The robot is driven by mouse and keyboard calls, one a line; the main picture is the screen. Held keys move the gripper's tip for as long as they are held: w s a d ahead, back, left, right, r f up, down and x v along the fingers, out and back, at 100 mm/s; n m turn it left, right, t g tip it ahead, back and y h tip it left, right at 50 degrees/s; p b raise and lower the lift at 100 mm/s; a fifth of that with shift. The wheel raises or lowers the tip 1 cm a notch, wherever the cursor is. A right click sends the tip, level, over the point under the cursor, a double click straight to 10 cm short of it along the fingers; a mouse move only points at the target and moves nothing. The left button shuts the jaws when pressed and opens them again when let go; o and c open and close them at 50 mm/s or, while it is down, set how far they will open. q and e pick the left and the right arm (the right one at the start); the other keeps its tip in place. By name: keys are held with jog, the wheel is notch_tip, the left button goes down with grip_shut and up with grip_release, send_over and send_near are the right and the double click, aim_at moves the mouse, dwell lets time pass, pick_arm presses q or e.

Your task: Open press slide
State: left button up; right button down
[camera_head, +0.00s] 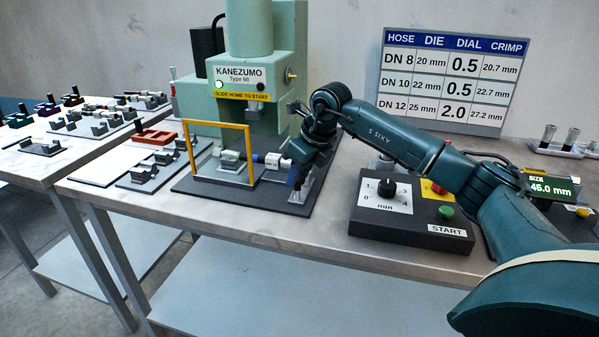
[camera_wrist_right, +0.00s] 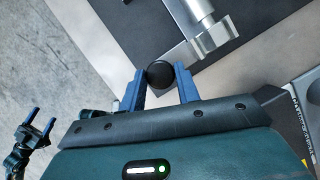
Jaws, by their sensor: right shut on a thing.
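The green press (camera_head: 245,95) stands on a dark base plate (camera_head: 205,184) on the table. A yellow guard frame (camera_head: 219,125) stands at its front. A grey and white cylindrical part with a blue band (camera_head: 258,158) lies horizontally beside it. My right gripper (camera_head: 295,181) is at the right end of this assembly. In the right wrist view its blue fingers (camera_wrist_right: 160,87) are shut on a round black knob (camera_wrist_right: 160,73). A metal bracket with a rod (camera_wrist_right: 203,40) is just beyond the knob. My left gripper (camera_wrist_right: 38,122) shows at the left of that view, fingers apart, empty.
A black control box (camera_head: 410,225) with a dial and START button is right of the press. A size display (camera_head: 550,187) is at the right. A settings chart (camera_head: 450,82) is behind.

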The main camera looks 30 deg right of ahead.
jog(key=c, duration=1)
grip_release()
jog(key=shift+c, duration=0.2)
jog(key=shift+r, duration=0.1)
jog(key=v, duration=1.3)
